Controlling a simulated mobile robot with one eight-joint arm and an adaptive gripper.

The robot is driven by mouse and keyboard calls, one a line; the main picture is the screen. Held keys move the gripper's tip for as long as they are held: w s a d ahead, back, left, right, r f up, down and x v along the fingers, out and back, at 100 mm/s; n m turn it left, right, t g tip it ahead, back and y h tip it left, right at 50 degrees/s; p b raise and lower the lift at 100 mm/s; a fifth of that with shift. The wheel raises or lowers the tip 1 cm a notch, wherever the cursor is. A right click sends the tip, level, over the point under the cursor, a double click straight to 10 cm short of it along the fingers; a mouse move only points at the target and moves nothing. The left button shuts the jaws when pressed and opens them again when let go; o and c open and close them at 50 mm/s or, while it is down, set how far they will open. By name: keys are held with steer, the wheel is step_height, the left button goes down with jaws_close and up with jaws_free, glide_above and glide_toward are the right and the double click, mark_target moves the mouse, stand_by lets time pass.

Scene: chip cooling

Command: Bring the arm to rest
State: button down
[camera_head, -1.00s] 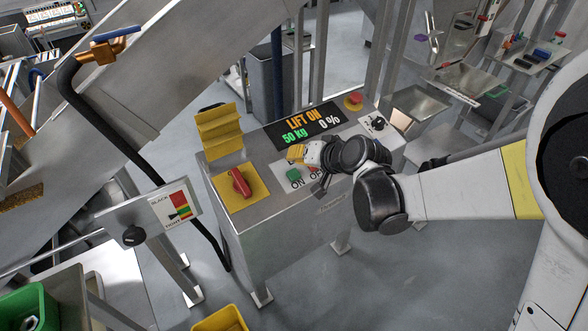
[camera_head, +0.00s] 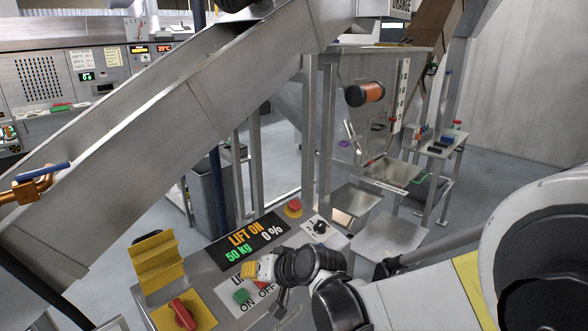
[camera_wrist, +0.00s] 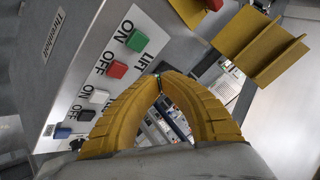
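My arm reaches in from the right in the head view, over the sloped control panel (camera_head: 205,262). My gripper (camera_head: 248,270) hangs just above the panel's ON and OFF buttons. In the wrist view its two yellow fingers (camera_wrist: 159,78) meet at the tips, with nothing seen between them. The green ON button (camera_wrist: 137,40) and red OFF button (camera_wrist: 117,69) of the lift lie left of the fingers there, apart from them. The head view also shows the green button (camera_head: 241,295). The display (camera_head: 241,239) reads LIFT ON, 50 kg, 0 %.
The panel also carries a red mushroom button (camera_head: 293,208), a black knob (camera_head: 320,227) and a red rotary switch (camera_head: 183,314) on a yellow plate. A yellow bracket (camera_head: 157,261) stands at its left. A metal chute (camera_head: 150,125) slopes behind. Steel trays (camera_head: 353,199) stand beyond the panel.

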steer(key=s+d+r+m+h, duration=0.1)
steer(key=s+d+r+h, duration=0.2)
steer(key=d, duration=0.6)
steer(key=s+d+r+h, duration=0.1)
steer(key=s+d+r, duration=0.3)
steer(key=d, duration=0.5)
steer(key=s+d+m+h, duration=0.1)
steer(key=s+d+h, duration=0.3)
steer(key=s+d, duration=0.9)
steer(key=shift+d+f, duration=0.45)
steer(key=shift+d, duration=0.35)
